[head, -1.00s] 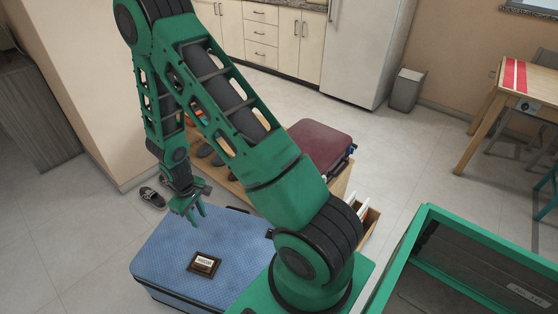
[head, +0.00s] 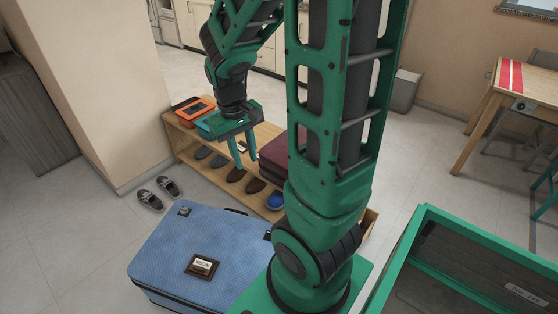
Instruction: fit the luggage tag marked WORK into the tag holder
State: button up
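A dark brown frame with a pale label (head: 202,266) lies on top of the blue suitcase (head: 225,240); it looks like the tag holder, and its lettering is too small to read. A small dark piece (head: 184,211) lies near the suitcase's far left corner; I cannot tell whether it is a tag. My gripper (head: 245,166) points down in front of the shoe bench, its two green fingers apart. A small pale and dark item (head: 241,146) shows between the fingers; it seems to lie on the bench behind them. I cannot make out the word WORK anywhere.
The wooden shoe bench (head: 187,148) holds shoes below and orange and teal boxes (head: 192,108) on top. A maroon suitcase (head: 273,158) stands on it, partly behind my arm. Slippers (head: 150,200) lie on the floor. A green-rimmed bin (head: 440,215) is at the right.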

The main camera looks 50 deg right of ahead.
jog(key=s+a+r+m, duration=0.1)
jog(key=s+r, duration=0.2)
jog(key=s, duration=0.4)
jog(key=s+a+r+m+y, duration=0.1)
jog(key=s+r+m, duration=0.1)
jog(key=s+r, duration=0.2)
jog(key=s, duration=0.3)
jog(key=shift+s, duration=0.3)
dwell(0.5)
